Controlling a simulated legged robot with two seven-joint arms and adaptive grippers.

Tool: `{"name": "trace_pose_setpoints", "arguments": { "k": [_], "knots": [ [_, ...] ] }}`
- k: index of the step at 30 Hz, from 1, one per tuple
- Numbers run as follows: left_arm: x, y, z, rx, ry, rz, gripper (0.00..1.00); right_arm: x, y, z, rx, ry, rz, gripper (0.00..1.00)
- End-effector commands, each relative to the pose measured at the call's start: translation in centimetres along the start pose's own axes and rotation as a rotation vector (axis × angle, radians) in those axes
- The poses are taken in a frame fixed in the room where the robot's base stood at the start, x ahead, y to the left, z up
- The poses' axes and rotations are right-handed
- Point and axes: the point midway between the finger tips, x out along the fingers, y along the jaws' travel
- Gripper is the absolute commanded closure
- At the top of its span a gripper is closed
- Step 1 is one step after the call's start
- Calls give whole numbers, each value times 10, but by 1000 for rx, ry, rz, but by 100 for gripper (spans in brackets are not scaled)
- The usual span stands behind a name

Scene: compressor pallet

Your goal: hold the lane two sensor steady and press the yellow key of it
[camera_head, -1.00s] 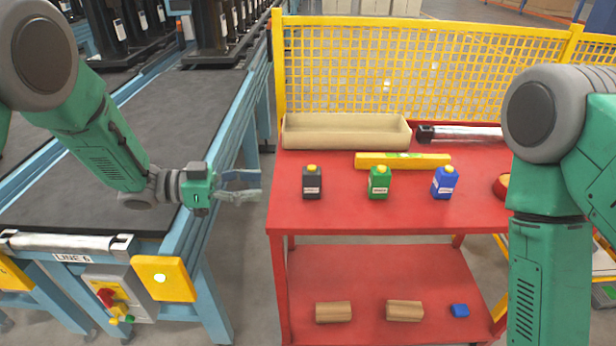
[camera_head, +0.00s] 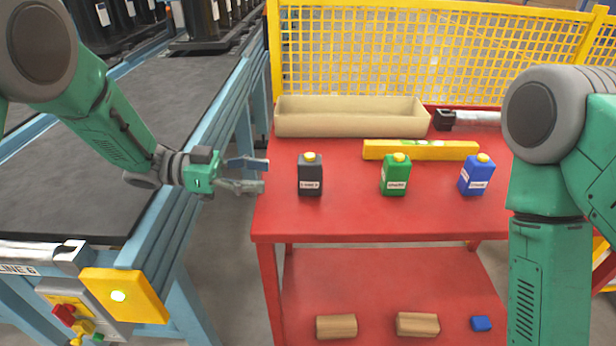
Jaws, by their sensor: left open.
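Three small box-shaped units with yellow tops stand upright in a row on the red table (camera_head: 330,222): a black one (camera_head: 310,177), a green one (camera_head: 395,177) and a blue one (camera_head: 477,178). Each has a white front label, too small to read surely, so I cannot tell which is the lane two sensor. My left gripper (camera_head: 262,175) is open and empty, its fingers pointing right at the table's left edge. It is just left of the black unit and apart from it. My right arm shows at the right, but its gripper is out of view.
A beige tray (camera_head: 350,125) and a yellow bar (camera_head: 420,150) lie behind the units. A yellow mesh fence (camera_head: 430,55) stands behind the table. The conveyor (camera_head: 150,120) is at left. The lower shelf holds brown blocks (camera_head: 336,327) and a blue block (camera_head: 481,323).

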Motion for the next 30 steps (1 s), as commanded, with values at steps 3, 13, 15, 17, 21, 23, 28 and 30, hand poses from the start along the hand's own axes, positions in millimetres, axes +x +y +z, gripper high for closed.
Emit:
{"name": "trace_pose_setpoints", "arguments": {
  "k": [3,13,15,17,21,23,28,30],
  "knots": [
    [16,0,2,0,1,4,55,7,0,0,0,0,0,60],
    [63,0,0,-2,2,3,55,11,0,1,0,0,0,60],
    [70,0,0,-1,2,1,55,10,0,0,0,0,0,60],
    [76,0,0,-1,1,1,55,9,0,0,0,0,0,60],
    [84,0,0,-2,1,1,55,8,0,0,0,0,0,60],
    [86,0,1,-2,1,1,55,8,0,0,0,0,0,60],
    [87,0,1,-2,1,0,55,8,0,0,0,0,0,60],
    [87,0,1,-2,1,0,55,8,0,0,0,0,0,60]
  ]
}}
